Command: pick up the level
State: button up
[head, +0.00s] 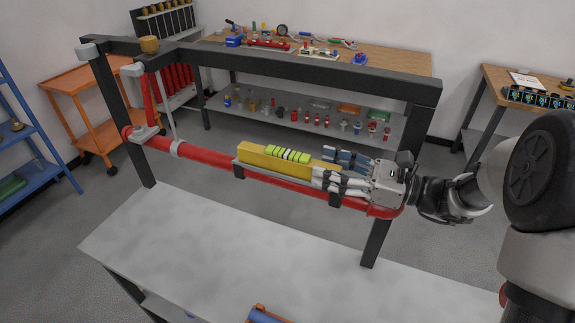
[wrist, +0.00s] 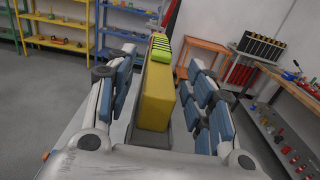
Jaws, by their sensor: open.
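The level is a yellow bar with a bright green striped part on top (head: 270,157). It lies along a grey holder (head: 244,169) on the red pipe. In the wrist view the level (wrist: 157,98) runs away from me between the two fingers, with its near end close to the palm. My gripper (head: 338,170) is open around the level's right end, coming from the right. In the wrist view there is a gap between the level and the fingers of my gripper (wrist: 160,85) on each side.
The red pipe (head: 208,157) hangs in a dark frame (head: 270,67) above a grey bench top (head: 190,240). A wooden workbench (head: 400,62) with fittings stands behind. An orange cart (head: 85,80) and a blue rack (head: 30,135) are at left. The bench top is mostly clear.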

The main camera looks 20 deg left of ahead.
aim_at(306, 161)
jog(key=a, duration=0.3)
jog(key=a+b, duration=0.1)
jog(key=a, duration=0.1)
jog(key=shift+w+a, duration=0.3)
jog(key=shift+w, duration=0.1)
grip_shut()
